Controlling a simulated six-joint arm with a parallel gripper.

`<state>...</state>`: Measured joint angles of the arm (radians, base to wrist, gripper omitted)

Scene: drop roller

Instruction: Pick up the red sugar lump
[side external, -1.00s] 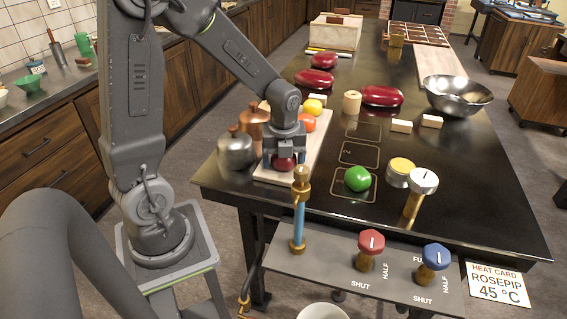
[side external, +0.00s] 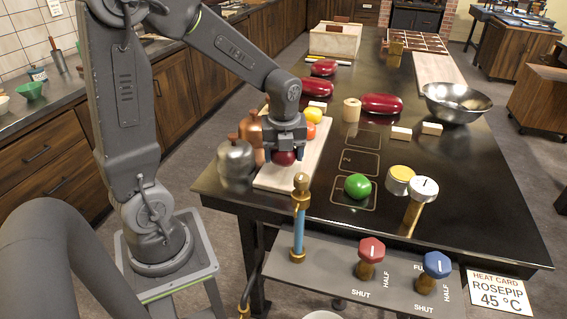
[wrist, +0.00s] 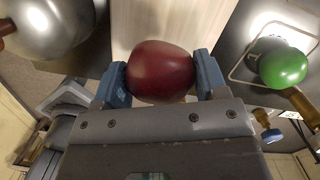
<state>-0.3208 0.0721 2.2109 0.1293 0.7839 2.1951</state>
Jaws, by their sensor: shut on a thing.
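The red sugar lump (side external: 285,158), dark red and rounded, is between the two jaws of my gripper (side external: 284,150) in the side view. In the wrist view the red lump (wrist: 160,66) sits between the blue-grey fingertips, one touching each side. My gripper (wrist: 161,80) is shut on it. The lump is over the near part of a pale board (side external: 282,180) and looks slightly raised from it. An orange lump (side external: 308,131) and a yellow lump (side external: 313,115) are behind the gripper on the board, the orange one partly hidden.
A steel pot (side external: 236,160) and a copper pot (side external: 251,128) stand close left of the board. A green lump (side external: 357,186) lies in a marked square to the right. A brass and blue post (side external: 299,220) rises in front.

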